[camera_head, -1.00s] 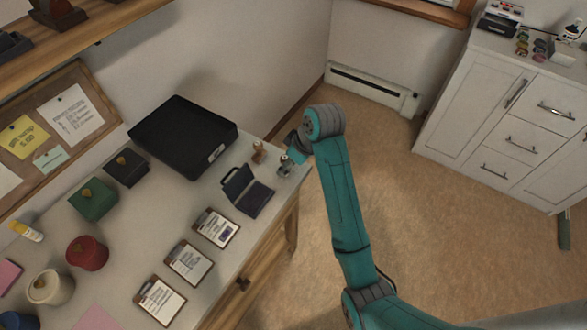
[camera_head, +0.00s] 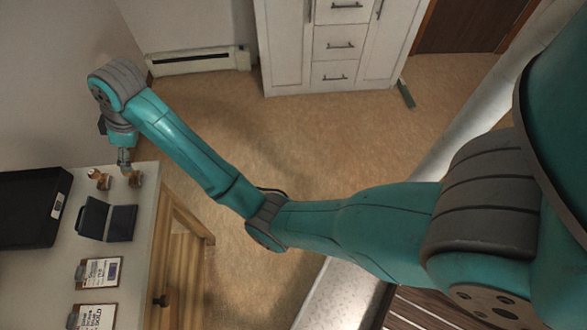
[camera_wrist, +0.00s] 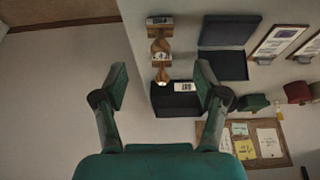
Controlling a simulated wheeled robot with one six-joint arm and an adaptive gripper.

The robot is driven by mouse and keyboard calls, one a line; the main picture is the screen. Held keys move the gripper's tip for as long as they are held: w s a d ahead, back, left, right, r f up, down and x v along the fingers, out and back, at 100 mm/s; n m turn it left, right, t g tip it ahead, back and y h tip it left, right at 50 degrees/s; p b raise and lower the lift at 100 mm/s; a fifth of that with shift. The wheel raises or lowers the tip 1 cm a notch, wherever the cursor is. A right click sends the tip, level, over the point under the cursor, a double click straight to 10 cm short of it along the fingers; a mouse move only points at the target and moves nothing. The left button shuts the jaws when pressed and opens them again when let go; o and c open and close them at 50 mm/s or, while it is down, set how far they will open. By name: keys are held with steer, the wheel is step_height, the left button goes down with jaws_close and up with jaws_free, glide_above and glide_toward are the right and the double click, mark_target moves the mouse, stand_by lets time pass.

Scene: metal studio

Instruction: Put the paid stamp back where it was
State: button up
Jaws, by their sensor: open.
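Two wooden stamps stand upright near the desk's far short edge. One stamp (camera_head: 97,177) is nearer the black box; the other (camera_head: 135,180) is close to the desk edge, just by my fingertips. Both also show in the wrist view, as the box-side stamp (camera_wrist: 160,52) and the edge-side stamp (camera_wrist: 160,26). I cannot read which is the paid stamp. My gripper (camera_wrist: 161,84) is open and empty, its fingers spread with no stamp between them. In the head view, my gripper (camera_head: 125,160) hangs at the desk's end, partly hidden by my wrist.
An open ink pad case (camera_head: 108,221) lies beside the stamps. The large black box (camera_head: 30,208) is to the left. Clipboard cards (camera_head: 98,273) lie toward the front of the picture. The floor (camera_head: 290,140) right of the desk is clear; a white cabinet (camera_head: 335,45) stands behind.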

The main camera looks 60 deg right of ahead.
steer(key=s+f+m+t+h, duration=0.1)
steer(key=s+f+m+t, duration=0.3)
steer(key=s+f, duration=1.3)
steer(key=s+d+f+m+t+h, duration=0.1)
steer(key=s+d+f+m+t, duration=0.15)
steer(key=s, duration=1.15)
steer(key=s+r+t, duration=0.4)
steer(key=s+r, duration=1.1)
steer(key=s, duration=0.4)
steer(key=shift+s+d+r+m+h, duration=0.25)
steer(key=shift+d+r+m+h, duration=0.05)
steer(key=shift+d+m+h, duration=0.1)
steer(key=shift+t, duration=0.25)
